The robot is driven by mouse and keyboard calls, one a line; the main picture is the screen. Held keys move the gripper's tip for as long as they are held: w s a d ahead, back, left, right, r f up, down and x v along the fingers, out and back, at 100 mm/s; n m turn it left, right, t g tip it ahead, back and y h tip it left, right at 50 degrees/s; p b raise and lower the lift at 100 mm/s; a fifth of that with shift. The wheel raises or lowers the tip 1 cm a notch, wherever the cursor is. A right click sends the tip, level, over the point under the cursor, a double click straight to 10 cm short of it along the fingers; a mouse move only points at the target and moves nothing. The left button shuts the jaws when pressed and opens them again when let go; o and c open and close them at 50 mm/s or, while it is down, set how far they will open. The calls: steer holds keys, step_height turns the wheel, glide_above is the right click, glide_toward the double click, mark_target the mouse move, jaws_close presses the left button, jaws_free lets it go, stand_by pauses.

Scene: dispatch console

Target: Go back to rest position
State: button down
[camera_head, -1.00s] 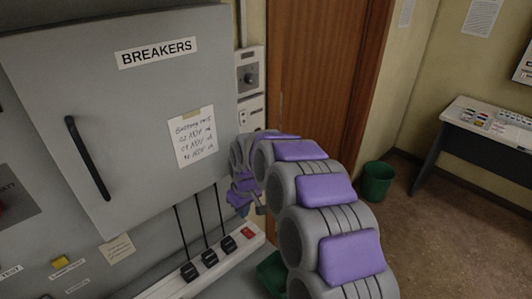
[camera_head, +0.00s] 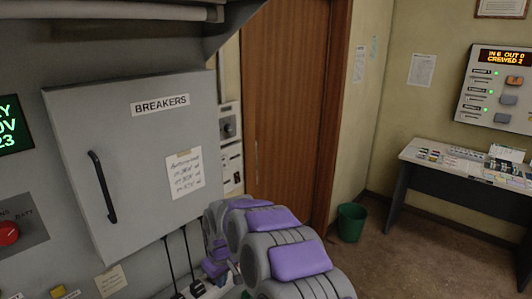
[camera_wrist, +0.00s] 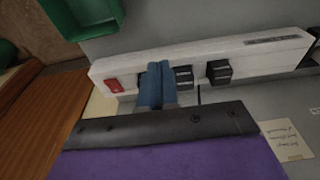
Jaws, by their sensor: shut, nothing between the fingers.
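My gripper (camera_wrist: 156,85) shows in the wrist view as two blue fingers pressed together, with nothing between them. It appears in front of a white power strip (camera_wrist: 265,52) that has a red switch (camera_wrist: 115,85) and black plugs (camera_wrist: 219,72). Whether the fingers touch the strip cannot be told. In the head view my grey and purple arm reaches from the bottom toward the breaker cabinet's lower right. The fingers are hidden or too small to make out there.
The grey BREAKERS cabinet door (camera_head: 135,165) with a black handle (camera_head: 101,187) is at left. A wooden door (camera_head: 290,110) stands behind my arm. A green bin (camera_head: 351,222) and a desk (camera_head: 400,198) are at right, with open floor (camera_head: 400,265) before them.

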steer(key=s+d+r+m+g, duration=0.1)
steer(key=s+d+r+m, duration=0.1)
steer(key=s+d+r, duration=0.6)
steer(key=s+d+r+m, duration=0.3)
steer(key=s+d, duration=0.8)
steer(key=s+d+m+g, duration=0.1)
steer(key=s+d, duration=0.3)
steer(key=s, duration=0.6)
steer(key=s+d+m+h, duration=0.1)
steer(key=s+d+m, duration=0.2)
steer(key=s, duration=0.7)
steer(key=shift+s+d+f+m+g, duration=0.2)
steer(key=shift+d+m+g, duration=0.15)
steer(key=shift+d, duration=0.25)
steer(key=c, duration=1.8)
jaws_free()
